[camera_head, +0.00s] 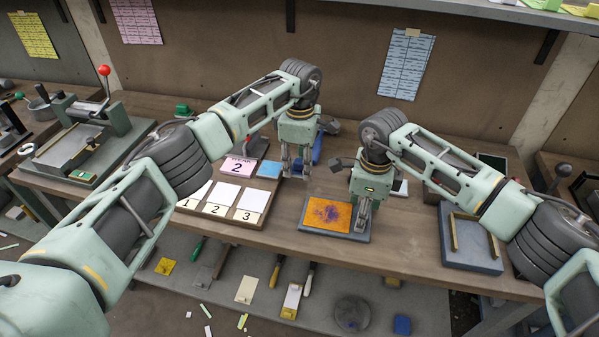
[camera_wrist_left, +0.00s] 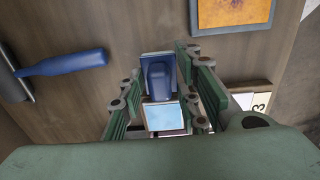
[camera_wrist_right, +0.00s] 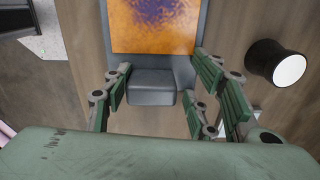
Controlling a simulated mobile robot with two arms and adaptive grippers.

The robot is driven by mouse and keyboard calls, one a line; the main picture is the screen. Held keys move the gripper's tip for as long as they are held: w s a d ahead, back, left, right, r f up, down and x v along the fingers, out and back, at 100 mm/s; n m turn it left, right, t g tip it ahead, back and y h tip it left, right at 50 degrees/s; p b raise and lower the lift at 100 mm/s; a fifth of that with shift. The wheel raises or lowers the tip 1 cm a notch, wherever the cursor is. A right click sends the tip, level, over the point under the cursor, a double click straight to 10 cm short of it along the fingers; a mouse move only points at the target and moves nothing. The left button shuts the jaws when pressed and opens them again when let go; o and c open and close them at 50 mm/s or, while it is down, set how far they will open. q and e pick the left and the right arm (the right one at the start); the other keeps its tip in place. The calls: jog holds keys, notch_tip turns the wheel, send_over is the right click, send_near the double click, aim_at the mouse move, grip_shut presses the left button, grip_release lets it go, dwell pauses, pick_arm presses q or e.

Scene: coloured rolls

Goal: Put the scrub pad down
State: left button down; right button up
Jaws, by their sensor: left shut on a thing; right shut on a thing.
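The scrub pad (camera_wrist_left: 157,85), a dark blue grip on a blue plate, is between the fingers of my left gripper (camera_wrist_left: 157,95), which is shut on it. In the head view my left gripper (camera_head: 298,166) points down beside a light blue square (camera_head: 269,169), and the pad is mostly hidden. My right gripper (camera_head: 361,215) is shut on the grey end block (camera_wrist_right: 152,82) of a grey plate with a purple-stained orange top (camera_head: 322,212). I cannot tell whether the scrub pad touches the bench.
Numbered tiles (camera_head: 220,198) with white cards lie left of my left gripper. A blue handle (camera_wrist_left: 65,62) lies nearby. A grey tray (camera_head: 468,242) is at the right and a press (camera_head: 85,140) at the left. Tools lie on the lower shelf.

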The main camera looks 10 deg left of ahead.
aim_at(300, 173)
pick_arm(q)
notch_tip(300, 173, up, 6)
jog(key=shift+r, duration=0.15)
jog(key=shift+r, duration=0.1)
dwell(0.6)
jog(key=shift+w+r, duration=0.15)
notch_tip(300, 173, down, 10)
dwell(0.5)
jog(key=shift+f, duration=0.35)
jog(key=c, duration=1.3)
grip_release()
